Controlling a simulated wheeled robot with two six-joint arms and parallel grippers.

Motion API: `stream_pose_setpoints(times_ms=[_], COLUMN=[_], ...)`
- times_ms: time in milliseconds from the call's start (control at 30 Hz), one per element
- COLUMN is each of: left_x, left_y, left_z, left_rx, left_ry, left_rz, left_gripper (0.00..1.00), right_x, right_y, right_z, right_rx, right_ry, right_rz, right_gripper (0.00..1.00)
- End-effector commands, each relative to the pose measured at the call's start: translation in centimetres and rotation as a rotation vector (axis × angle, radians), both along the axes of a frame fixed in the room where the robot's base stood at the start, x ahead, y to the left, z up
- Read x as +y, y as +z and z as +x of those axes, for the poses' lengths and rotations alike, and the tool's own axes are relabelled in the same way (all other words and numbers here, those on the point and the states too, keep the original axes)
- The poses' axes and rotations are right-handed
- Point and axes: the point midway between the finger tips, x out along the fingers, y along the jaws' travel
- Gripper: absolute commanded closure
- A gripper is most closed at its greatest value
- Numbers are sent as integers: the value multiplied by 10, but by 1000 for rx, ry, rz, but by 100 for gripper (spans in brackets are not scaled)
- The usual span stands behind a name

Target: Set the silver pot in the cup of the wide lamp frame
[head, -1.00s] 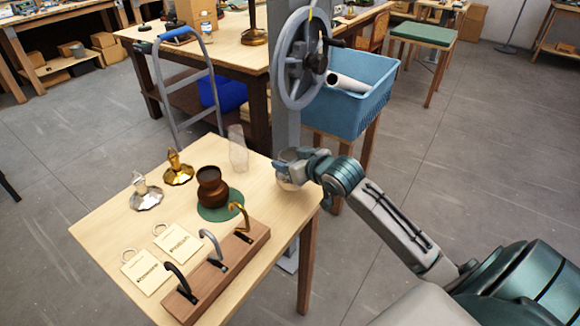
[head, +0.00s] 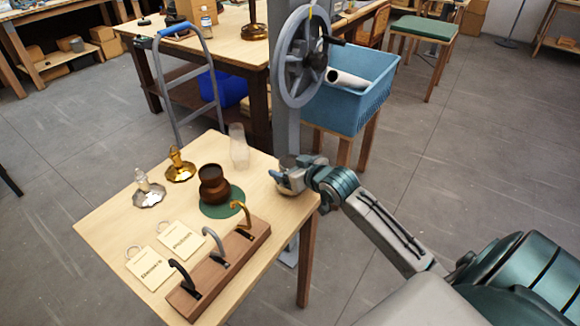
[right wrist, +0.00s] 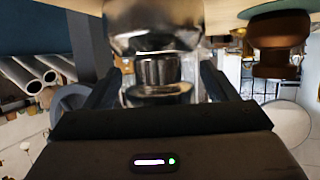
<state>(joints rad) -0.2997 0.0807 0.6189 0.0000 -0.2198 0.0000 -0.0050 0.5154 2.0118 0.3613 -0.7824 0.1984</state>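The silver pot (right wrist: 155,32) shows close up in the right wrist view, with a round shiny body, a narrower neck and a flared rim. My right gripper (right wrist: 158,75) has one dark finger on each side of it, with gaps beside the neck, so it looks open. In the head view my right gripper (head: 284,184) is low at the right corner of the wooden table and mostly hides the pot. I cannot pick out the wide lamp frame or its cup in these views. My left gripper is out of view.
A dark brown pot (head: 213,184) stands on a green mat (head: 222,209). A clear glass chimney (head: 239,147), gold (head: 180,168) and silver (head: 149,192) finial pieces, two tags and a hook rack (head: 222,268) share the table (head: 112,228). A grey post with a handwheel (head: 300,60) rises behind.

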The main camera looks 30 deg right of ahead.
Motion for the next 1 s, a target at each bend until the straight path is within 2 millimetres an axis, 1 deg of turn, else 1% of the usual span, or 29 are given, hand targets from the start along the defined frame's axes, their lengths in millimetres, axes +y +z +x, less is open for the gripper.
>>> stream_pose_setpoints(times_ms=[167,300,367,433,667,833,1000], left_x=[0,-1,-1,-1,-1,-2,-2], left_y=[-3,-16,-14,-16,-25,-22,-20], left_z=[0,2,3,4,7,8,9], left_rx=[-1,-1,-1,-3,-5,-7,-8], left_ry=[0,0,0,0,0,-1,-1], left_rz=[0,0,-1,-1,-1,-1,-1], left_gripper=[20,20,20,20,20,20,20], right_x=[0,0,-2,-2,-6,-8,-11], right_y=[-1,-5,2,6,21,31,37], right_z=[0,0,-10,-22,-50,-71,-86], right_rx=[0,-3,-1,0,0,1,1], right_ry=[0,1,2,3,4,3,-1], right_rz=[-1,-3,-7,-8,-7,-8,-7], right_gripper=[21,21,21,21,21,21,21])
